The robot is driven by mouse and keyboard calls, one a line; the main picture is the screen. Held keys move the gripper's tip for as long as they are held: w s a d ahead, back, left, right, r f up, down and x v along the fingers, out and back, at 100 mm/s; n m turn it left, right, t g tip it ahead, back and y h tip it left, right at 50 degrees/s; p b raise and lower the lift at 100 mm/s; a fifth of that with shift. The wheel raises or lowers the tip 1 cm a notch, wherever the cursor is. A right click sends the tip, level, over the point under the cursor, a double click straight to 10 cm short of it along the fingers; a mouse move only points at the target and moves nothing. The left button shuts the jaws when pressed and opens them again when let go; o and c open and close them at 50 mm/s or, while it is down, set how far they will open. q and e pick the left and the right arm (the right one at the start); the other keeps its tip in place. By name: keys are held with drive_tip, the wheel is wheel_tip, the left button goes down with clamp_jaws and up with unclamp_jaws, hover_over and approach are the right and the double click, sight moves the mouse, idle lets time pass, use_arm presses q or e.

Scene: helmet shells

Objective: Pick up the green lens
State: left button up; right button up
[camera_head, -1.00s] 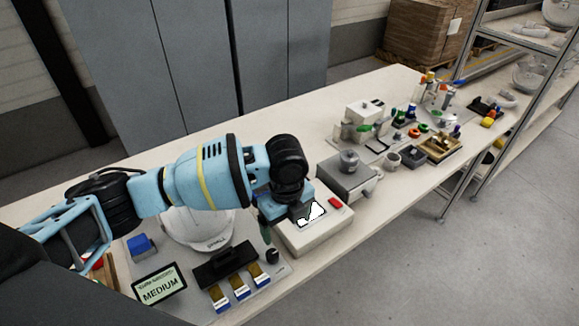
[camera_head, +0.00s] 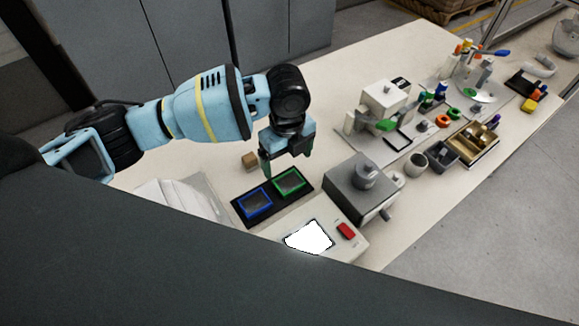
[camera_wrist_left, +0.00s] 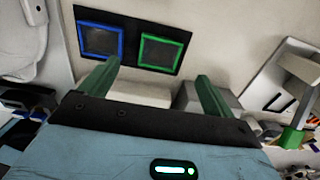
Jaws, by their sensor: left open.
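The green lens is a square plate with a bright green frame (camera_head: 291,182) and a grey middle. It lies on the right half of a black tray (camera_head: 238,215). A similar blue lens (camera_head: 254,204) lies beside it on the left. My left gripper (camera_head: 286,164) is open and empty, above and just behind the tray, pointing down. In the left wrist view, the green lens (camera_wrist_left: 163,52) lies beyond the spread green fingertips (camera_wrist_left: 158,72), roughly between them. The blue lens (camera_wrist_left: 100,41) is to its left. My right gripper is not in view.
A white device (camera_head: 352,251) with a bright screen and red button stands in front of the tray. A grey box (camera_head: 346,190) with a round knob is to its right. A small brown block (camera_head: 249,161) lies behind. Several fixtures and parts fill the bench's right.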

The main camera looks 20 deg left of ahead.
sight(288, 180)
use_arm(q)
drive_tip(key=shift+s, duration=0.25)
drive_tip(key=shift+s+d+f, duration=0.1)
drive_tip(key=shift+f, duration=0.1)
drive_tip(key=shift+w+f, duration=0.15)
drive_tip(key=shift+f, duration=1.7)
drive_tip(key=shift+w+f, duration=0.15)
drive_tip(key=shift+f, duration=1.65)
drive_tip(key=shift+c, duration=0.4)
drive_tip(key=c, duration=1)
